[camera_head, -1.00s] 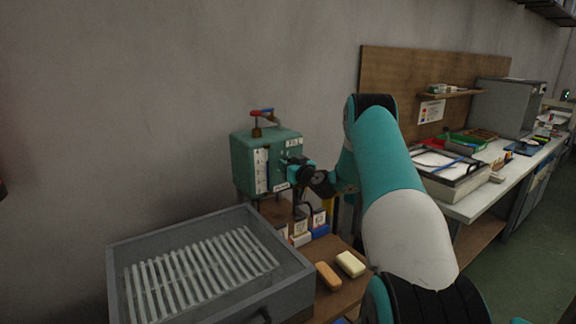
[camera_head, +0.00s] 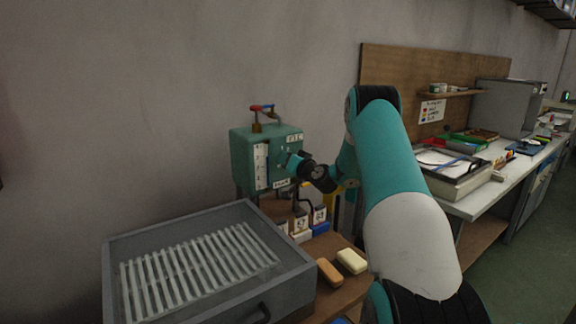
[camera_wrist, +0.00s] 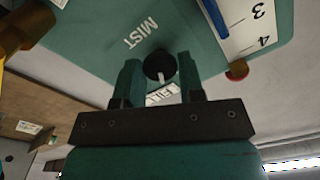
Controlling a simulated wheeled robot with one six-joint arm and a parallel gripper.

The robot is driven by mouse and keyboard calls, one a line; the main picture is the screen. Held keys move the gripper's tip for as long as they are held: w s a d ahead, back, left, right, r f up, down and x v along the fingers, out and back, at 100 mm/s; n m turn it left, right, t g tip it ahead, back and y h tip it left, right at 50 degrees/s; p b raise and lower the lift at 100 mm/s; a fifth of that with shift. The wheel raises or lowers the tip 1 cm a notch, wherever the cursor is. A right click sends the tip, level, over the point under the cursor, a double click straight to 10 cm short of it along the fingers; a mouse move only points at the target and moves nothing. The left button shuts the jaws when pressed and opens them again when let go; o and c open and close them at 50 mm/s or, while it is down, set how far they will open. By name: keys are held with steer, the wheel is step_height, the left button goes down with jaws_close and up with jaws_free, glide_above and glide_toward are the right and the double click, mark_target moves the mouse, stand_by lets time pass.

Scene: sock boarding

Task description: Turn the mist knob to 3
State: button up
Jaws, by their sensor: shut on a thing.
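The teal box (camera_head: 243,160) stands by the wall, with a white scale strip and red and blue handles on top. In the wrist view its front (camera_wrist: 95,45) shows upside down with the word MIST. The mist knob (camera_wrist: 154,64) is dark and round, with a pale pointer mark toward the bottom of the picture. My gripper (camera_wrist: 159,64) is shut on the knob, one teal finger on each side; in the head view it is at the box's front (camera_head: 288,160). The white strip (camera_wrist: 255,22) shows 3 and 4. Any dial numbers around the knob cannot be made out.
A FILL label (camera_wrist: 162,95) is close to the knob, partly behind my gripper. A grey slatted tray (camera_head: 125,250) stands in front of the box. Orange (camera_head: 329,272) and cream (camera_head: 351,261) blocks lie beside it. A cluttered bench (camera_head: 470,208) is at the right.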

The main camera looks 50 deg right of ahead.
steer(key=m, duration=1.2)
steer(key=shift+p, duration=0.3)
steer(key=shift+m, duration=0.3)
steer(key=o, duration=0.9)
steer(key=shift+s, duration=0.1)
steer(key=b+v, duration=0.6)
steer(key=v, duration=1.1)
steer(key=shift+s, duration=0.15)
